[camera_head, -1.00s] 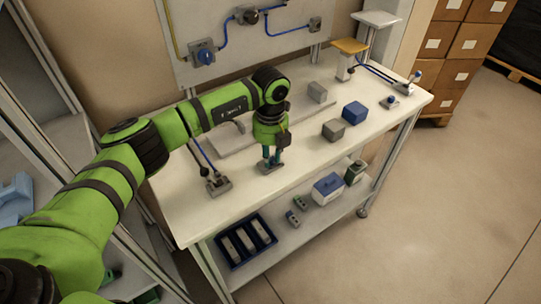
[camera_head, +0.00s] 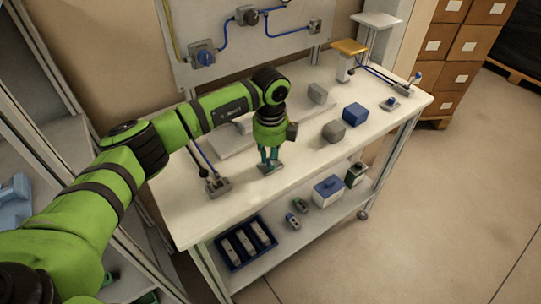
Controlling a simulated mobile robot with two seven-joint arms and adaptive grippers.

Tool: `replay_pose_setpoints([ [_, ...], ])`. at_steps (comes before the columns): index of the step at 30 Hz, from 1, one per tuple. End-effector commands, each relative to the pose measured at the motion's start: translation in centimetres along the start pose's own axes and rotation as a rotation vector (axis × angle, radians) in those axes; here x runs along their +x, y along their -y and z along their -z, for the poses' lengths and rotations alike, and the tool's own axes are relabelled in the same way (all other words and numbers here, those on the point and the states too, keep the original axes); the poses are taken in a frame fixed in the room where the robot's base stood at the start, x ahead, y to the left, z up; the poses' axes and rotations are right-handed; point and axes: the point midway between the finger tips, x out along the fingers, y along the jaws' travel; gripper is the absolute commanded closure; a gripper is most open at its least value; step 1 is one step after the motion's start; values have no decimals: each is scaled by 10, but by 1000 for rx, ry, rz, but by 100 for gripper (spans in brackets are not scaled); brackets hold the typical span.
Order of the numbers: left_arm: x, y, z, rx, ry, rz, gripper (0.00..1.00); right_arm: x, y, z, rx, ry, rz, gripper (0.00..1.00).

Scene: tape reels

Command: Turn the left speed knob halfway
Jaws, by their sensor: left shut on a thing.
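The left speed knob sits on a small grey base (camera_head: 271,169) near the front edge of the white workbench (camera_head: 240,194). My left gripper (camera_head: 269,163) points down over this base, its fingers shut on the knob. The fingers hide most of the knob, so its turn angle cannot be read. A similar base with a blue knob (camera_head: 390,102) stands at the right end of the bench. My right gripper is not in view.
A lever on a grey base (camera_head: 217,187) stands left of my gripper. A grey block (camera_head: 333,131) and a blue block (camera_head: 355,114) lie to its right. A shelf below holds a blue tray (camera_head: 240,265).

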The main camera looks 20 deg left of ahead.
Motion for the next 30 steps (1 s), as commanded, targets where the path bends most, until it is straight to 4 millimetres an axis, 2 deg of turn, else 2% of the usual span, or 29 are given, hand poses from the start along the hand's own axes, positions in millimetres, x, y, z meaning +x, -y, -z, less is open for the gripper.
replay_pose_setpoints([
  [17, 0, 0, 0, -27, 0, 2, 100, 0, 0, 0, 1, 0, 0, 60],
  [18, 0, 0, 0, -27, 0, 2, 62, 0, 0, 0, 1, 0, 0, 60],
  [19, 0, 0, 0, -27, 0, 2, 54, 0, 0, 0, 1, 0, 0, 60],
  [30, -3, 1, 0, -27, 0, 2, 54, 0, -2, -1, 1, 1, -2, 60],
])
